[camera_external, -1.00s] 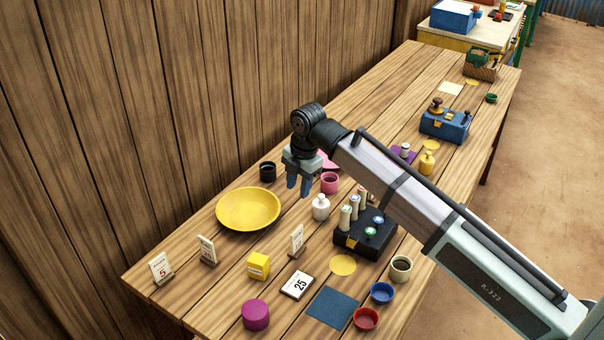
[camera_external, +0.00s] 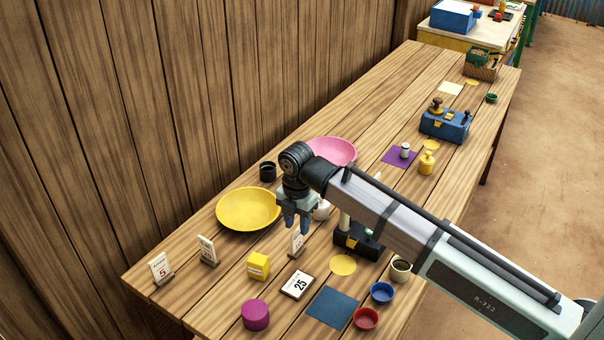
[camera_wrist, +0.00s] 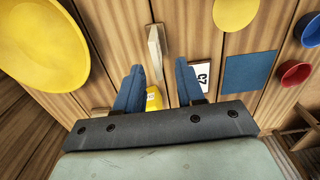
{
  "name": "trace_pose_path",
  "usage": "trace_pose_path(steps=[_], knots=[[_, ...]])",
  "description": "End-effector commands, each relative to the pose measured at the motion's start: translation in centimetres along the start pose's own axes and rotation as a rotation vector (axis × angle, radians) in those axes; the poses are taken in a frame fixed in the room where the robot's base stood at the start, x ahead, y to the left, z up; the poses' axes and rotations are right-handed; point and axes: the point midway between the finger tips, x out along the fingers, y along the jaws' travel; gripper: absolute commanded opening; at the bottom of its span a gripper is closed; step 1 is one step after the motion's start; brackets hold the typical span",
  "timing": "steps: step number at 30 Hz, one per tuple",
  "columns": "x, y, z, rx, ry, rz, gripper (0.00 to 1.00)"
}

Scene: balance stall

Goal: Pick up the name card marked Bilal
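Three small white cards stand in holders on the table: one at the front left corner (camera_external: 160,267), one behind it (camera_external: 207,250), and one near the middle (camera_external: 297,243). Their names are too small to read, so I cannot tell which is marked Bilal. My gripper (camera_external: 296,230) points down above the middle card and hides its upper part. In the wrist view my gripper (camera_wrist: 159,68) is open, with nothing between its fingertips. The middle card also shows there, nearly edge-on (camera_wrist: 156,48), just beyond the fingertips and in line with the gap.
A yellow bowl (camera_external: 248,209) stands left of my gripper. A blue mat (camera_external: 333,307) lies nearby.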

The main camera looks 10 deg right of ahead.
Motion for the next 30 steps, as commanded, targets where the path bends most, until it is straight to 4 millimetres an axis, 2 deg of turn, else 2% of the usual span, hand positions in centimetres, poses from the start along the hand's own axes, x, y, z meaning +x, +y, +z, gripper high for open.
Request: trace_pose_path(steps=[10,21,29,30], knots=[[1.4,0.1,0.1,0.0,0.0,-0.001,0.38],[5.4,0.4,0.4,0.0,0.0,-0.001,0.38],[5.6,0.4,0.4,0.0,0.0,0.0,0.38],[5.6,0.4,0.4,0.0,0.0,0.0,0.34]])
